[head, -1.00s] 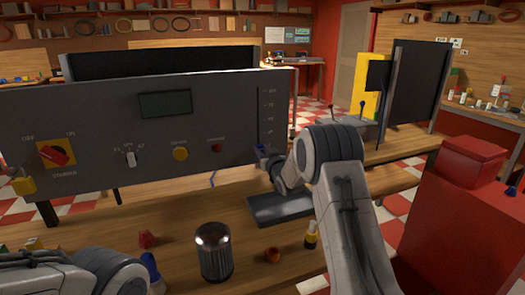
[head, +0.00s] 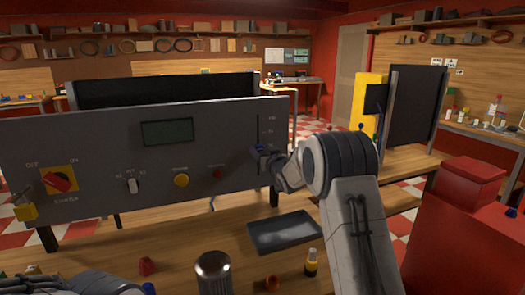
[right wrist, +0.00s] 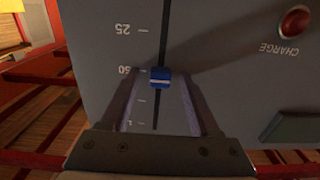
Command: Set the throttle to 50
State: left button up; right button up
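The grey control panel (head: 100,160) stands upright on the bench. Its throttle slider is a vertical slot at the panel's right end with a blue knob (right wrist: 160,77). In the right wrist view, which shows the panel upside down, the knob is about level with the 50 label (right wrist: 124,70), its white line slightly on the side away from 25. My right gripper (right wrist: 160,83) has its fingers on both sides of the knob, seemingly closed on it. In the head view, the right gripper (head: 265,158) partly covers the lower scale. My left gripper is out of view.
The panel also bears a red starter switch (head: 59,180), a white selector (head: 132,185), a yellow button (head: 181,180) and a red charge button (right wrist: 294,21). A dark tray (head: 284,232), a metal cylinder (head: 213,272) and a small bottle (head: 311,263) are on the bench.

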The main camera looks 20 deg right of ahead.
jog(key=shift+s+r, duration=0.1)
jog(key=s+b, duration=0.2)
jog(key=s, duration=0.8)
jog(key=shift+s+d+b, duration=0.15)
jog(key=shift+d+b, duration=0.05)
jog(key=shift+b, duration=0.15)
